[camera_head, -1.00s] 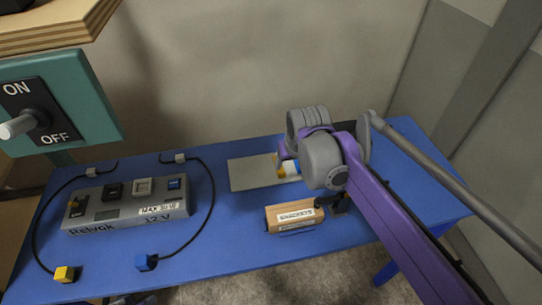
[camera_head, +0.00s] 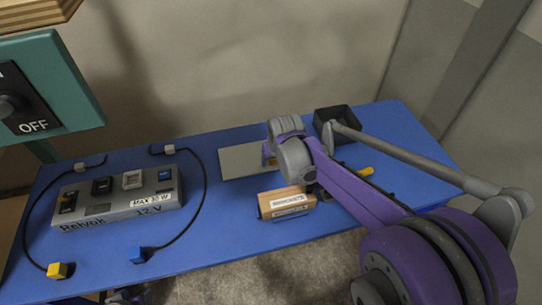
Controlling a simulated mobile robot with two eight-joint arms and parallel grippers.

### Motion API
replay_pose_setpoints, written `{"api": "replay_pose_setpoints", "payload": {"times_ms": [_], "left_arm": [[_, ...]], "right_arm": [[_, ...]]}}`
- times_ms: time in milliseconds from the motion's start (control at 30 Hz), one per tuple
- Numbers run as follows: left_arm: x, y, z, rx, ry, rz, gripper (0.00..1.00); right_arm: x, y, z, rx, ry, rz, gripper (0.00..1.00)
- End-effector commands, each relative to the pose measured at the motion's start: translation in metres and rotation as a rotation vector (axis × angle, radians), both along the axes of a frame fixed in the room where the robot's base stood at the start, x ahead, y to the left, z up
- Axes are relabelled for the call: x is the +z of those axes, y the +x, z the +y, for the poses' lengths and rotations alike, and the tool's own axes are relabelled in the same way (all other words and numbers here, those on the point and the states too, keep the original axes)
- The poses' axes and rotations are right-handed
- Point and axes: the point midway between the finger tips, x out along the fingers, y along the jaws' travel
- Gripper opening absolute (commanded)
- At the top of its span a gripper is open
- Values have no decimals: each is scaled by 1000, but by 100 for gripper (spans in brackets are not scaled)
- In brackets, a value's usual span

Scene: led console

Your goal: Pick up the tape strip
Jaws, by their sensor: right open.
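I cannot make out the tape strip for certain. A small yellow-and-white piece (camera_head: 267,155) shows at the right part of the grey plate (camera_head: 238,163), partly hidden by my right wrist. My right gripper (camera_head: 317,189) is mostly hidden under its purple and grey arm. Its dark parts show just right of the wooden box labelled brackets (camera_head: 285,203), and I see nothing held in it. Whether it touches the box is unclear.
A grey power box (camera_head: 120,203) with cables stands on the left of the blue table (camera_head: 215,245). Blue (camera_head: 137,255) and yellow (camera_head: 57,270) cable ends lie in front. A black bin (camera_head: 336,120) stands behind my right arm.

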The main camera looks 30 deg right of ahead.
Motion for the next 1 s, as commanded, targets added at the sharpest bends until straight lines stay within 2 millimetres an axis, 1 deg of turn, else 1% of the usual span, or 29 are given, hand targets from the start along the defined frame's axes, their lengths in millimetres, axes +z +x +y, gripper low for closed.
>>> {"api": "replay_pose_setpoints", "payload": {"times_ms": [167,267,300,367,400,533,567,900,1000], "left_arm": [[0,0,0,0,0,0,40],[0,0,0,0,0,0,40],[0,0,0,0,0,0,40],[0,0,0,0,0,0,40],[0,0,0,0,0,0,40],[0,0,0,0,0,0,40],[0,0,0,0,0,0,40],[0,0,0,0,0,0,40],[1,0,0,0,0,0,40]], "right_arm": [[0,0,0,0,0,0,66],[0,0,0,0,0,0,50],[0,0,0,0,0,0,43],[0,0,0,0,0,0,32],[0,0,0,0,0,0,25],[0,0,0,0,0,0,1],[0,0,0,0,0,0,0],[1,0,0,0,0,0,0],[4,0,0,0,0,0,0]]}}
